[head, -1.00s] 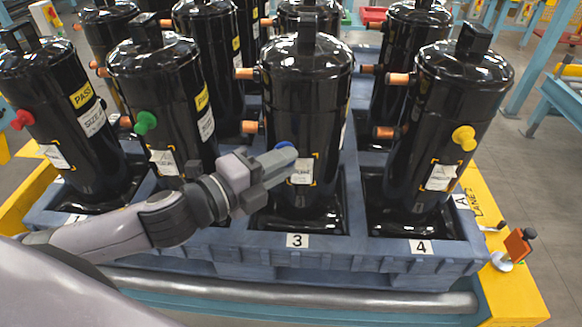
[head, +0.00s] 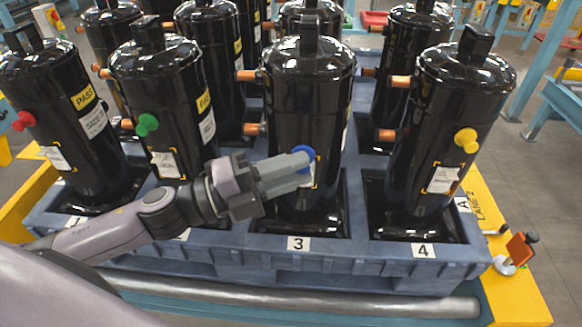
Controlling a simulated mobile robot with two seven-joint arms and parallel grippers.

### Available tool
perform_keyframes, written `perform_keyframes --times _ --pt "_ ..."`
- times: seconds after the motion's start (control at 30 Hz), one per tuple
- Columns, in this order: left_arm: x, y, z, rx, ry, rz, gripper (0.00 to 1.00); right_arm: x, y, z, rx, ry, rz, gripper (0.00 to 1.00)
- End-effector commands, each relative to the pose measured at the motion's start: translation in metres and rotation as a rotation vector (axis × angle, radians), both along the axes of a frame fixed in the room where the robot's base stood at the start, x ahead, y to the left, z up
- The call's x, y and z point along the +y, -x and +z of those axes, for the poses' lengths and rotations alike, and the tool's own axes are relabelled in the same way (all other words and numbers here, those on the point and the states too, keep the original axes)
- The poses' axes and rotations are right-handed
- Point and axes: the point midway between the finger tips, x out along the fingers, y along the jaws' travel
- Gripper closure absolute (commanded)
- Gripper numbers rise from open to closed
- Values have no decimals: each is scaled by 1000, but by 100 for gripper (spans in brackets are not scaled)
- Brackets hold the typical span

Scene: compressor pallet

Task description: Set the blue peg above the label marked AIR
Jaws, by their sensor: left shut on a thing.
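My left gripper (head: 297,162) is shut on the blue peg (head: 306,153), in front of the black compressor (head: 305,100) at the place marked 3. The peg is at the upper edge of that compressor's white label (head: 307,180), which the gripper partly hides. I cannot tell whether the peg touches the compressor. The label's print is too small to read. A red peg (head: 22,121), a green peg (head: 147,124) and a yellow peg (head: 466,140) sit on the other front compressors, above their white labels. My right gripper is not in view.
The compressors stand in a blue pallet (head: 300,262) with number tags 3 (head: 298,243) and 4 (head: 423,251). More compressors stand close behind. Copper stubs stick out between them. A metal roller (head: 300,300) runs along the front. An orange plate (head: 519,249) stands at the right.

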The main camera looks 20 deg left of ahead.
Motion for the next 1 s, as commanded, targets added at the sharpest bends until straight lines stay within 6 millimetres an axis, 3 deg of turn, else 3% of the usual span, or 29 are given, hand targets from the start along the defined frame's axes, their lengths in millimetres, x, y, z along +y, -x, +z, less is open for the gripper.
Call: perform_keyframes --times 0.6,1.0 --pt "14 -47 1 -1 -1 0 100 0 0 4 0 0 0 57" --pt "16 -54 0 0 0 -1 100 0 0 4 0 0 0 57"
